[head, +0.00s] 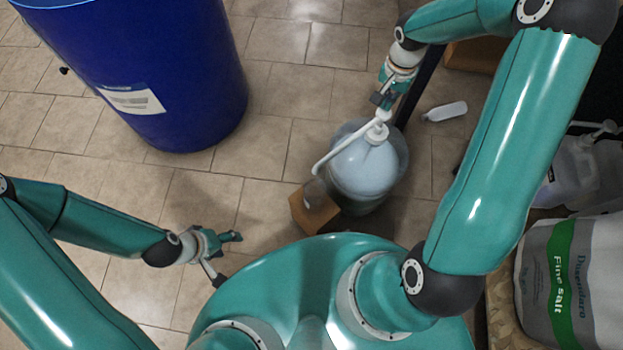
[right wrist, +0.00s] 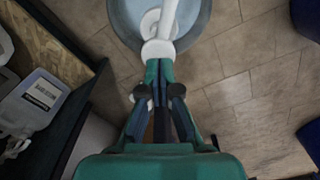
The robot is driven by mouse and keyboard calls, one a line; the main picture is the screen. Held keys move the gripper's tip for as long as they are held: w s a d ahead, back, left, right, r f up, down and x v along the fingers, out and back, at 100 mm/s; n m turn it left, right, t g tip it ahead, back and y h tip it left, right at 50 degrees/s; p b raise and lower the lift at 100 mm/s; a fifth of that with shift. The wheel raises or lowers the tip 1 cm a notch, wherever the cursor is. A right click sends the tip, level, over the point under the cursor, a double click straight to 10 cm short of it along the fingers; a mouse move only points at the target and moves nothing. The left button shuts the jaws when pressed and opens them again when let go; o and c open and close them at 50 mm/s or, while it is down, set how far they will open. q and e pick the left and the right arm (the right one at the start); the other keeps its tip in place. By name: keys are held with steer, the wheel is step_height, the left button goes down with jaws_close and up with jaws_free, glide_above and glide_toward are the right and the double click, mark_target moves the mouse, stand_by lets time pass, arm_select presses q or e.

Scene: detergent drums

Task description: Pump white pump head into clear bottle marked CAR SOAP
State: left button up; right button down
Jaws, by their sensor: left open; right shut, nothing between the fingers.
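The white pump head (head: 378,132) stands on top of a pale blue drum (head: 364,170). Its long white spout slants down to the left and ends over a small clear bottle (head: 317,190) on a brown block (head: 313,211). The bottle is hard to make out and its marking cannot be read. My right gripper (head: 382,101) is shut and empty, right at the top of the pump head; in the right wrist view its fingertips (right wrist: 159,66) meet the white pump top (right wrist: 157,50). My left gripper (head: 227,259) is open and empty, low over the floor, left of the block.
A large blue barrel (head: 160,60) stands at the upper left. A white bottle (head: 445,111) lies on the floor right of the drum. A Fine salt bag (head: 570,275) and a clear jug (head: 572,172) are at the right. The tiled floor between barrel and drum is clear.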

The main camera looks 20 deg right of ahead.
mark_target(383, 115)
steer(key=shift+f+b, duration=2.95)
steer(key=shift+f, duration=0.2)
steer(key=shift+r+p, duration=2.05)
steer(key=shift+r, duration=1.15)
steer(key=shift+f, duration=0.15)
steer(key=shift+f+b, duration=2.8)
steer(key=shift+f, duration=0.2)
steer(key=shift+r, duration=0.1)
steer(key=shift+r+p, duration=2.1)
steer(key=shift+r, duration=0.95)
